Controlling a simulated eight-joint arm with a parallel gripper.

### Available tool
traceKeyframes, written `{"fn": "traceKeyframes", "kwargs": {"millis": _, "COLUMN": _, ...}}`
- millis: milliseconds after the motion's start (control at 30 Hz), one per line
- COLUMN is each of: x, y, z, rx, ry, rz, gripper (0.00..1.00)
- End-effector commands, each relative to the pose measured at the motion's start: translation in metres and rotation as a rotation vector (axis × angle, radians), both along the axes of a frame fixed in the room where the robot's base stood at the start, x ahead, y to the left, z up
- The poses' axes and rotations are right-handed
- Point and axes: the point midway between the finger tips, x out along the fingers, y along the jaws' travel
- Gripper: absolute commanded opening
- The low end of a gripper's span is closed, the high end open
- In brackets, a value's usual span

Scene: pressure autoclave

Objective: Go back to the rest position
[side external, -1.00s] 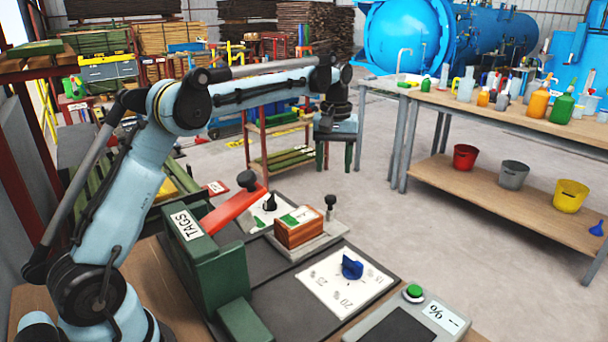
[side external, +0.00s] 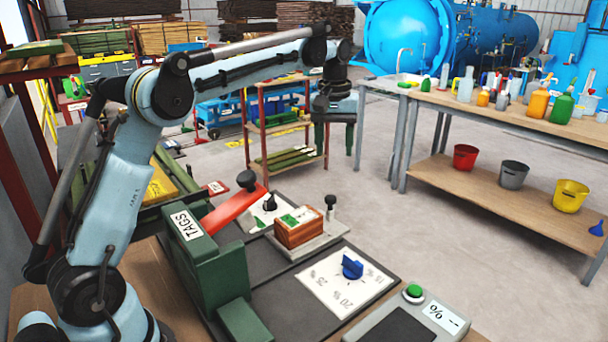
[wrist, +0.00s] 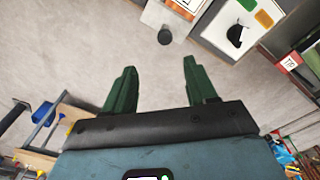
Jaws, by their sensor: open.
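My gripper (side external: 335,150) hangs from the raised arm near the top middle of the side view, its green fingers pointing down. In the wrist view the two green fingers (wrist: 160,72) stand apart with only grey floor between them. The gripper is open and empty. It is up and away from the bench items and touches nothing that I can see.
A bottle-laden table (side external: 500,112) stands right. Floor between is clear.

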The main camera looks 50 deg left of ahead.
Motion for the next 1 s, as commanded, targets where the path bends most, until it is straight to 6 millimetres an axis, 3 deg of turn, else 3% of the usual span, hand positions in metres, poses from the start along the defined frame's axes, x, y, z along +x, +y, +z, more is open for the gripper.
{"fn": "traceKeyframes", "kwargs": {"millis": 200, "x": -0.036, "y": -0.024, "z": 0.016, "rx": 0.03, "ry": -0.111, "rz": -0.145, "gripper": 0.57}}
{"fn": "traceKeyframes", "kwargs": {"millis": 467, "x": -0.088, "y": -0.049, "z": 0.014, "rx": 0.077, "ry": -0.24, "rz": -0.314, "gripper": 0.57}}
{"fn": "traceKeyframes", "kwargs": {"millis": 667, "x": -0.131, "y": -0.065, "z": -0.003, "rx": 0.121, "ry": -0.339, "rz": -0.441, "gripper": 0.57}}
{"fn": "traceKeyframes", "kwargs": {"millis": 1000, "x": -0.195, "y": -0.084, "z": -0.054, "rx": 0.204, "ry": -0.491, "rz": -0.631, "gripper": 0.57}}
